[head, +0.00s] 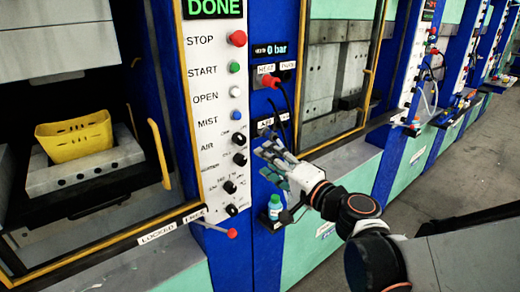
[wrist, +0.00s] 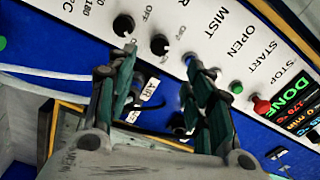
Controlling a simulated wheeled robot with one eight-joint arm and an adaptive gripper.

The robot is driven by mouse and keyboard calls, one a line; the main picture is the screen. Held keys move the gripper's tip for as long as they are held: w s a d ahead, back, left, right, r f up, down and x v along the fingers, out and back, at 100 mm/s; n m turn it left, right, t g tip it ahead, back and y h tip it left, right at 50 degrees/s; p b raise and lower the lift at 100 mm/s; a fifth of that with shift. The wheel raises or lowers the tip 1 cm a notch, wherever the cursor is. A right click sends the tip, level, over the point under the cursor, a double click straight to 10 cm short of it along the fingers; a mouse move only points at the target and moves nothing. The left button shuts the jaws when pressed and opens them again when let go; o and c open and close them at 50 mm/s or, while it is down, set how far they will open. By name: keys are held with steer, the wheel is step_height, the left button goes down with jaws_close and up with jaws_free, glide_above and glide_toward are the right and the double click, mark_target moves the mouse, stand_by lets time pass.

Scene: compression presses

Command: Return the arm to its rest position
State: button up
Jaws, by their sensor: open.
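My gripper (head: 272,158) is in front of the press's blue column, just right of the white control panel (head: 215,110). My arm reaches in from the lower right in the head view. In the wrist view the gripper's two fingers (wrist: 160,95) are apart with nothing held between them. Behind them the wrist view shows the panel's knobs (wrist: 160,45) and a label reading AIR. Whether the fingertips touch the column or panel cannot be told.
A yellow basket-like part (head: 75,136) sits on a grey block in the open press at left. A small bottle (head: 275,207) stands just below my gripper. A red-tipped lever (head: 232,233) sticks out at the panel's foot. The display reads DONE (head: 214,8). Open floor (head: 450,170) lies at right.

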steer(key=s+d+f+n+g+h, duration=0.4)
steer(key=s+d+h, duration=0.1)
steer(key=s, duration=0.5)
steer(key=s+d+f+n+g+h, duration=0.4)
steer(key=s+d, duration=0.4)
steer(key=s, duration=0.3)
steer(key=shift+f+h, duration=0.5)
steer(key=shift+f, duration=0.05)
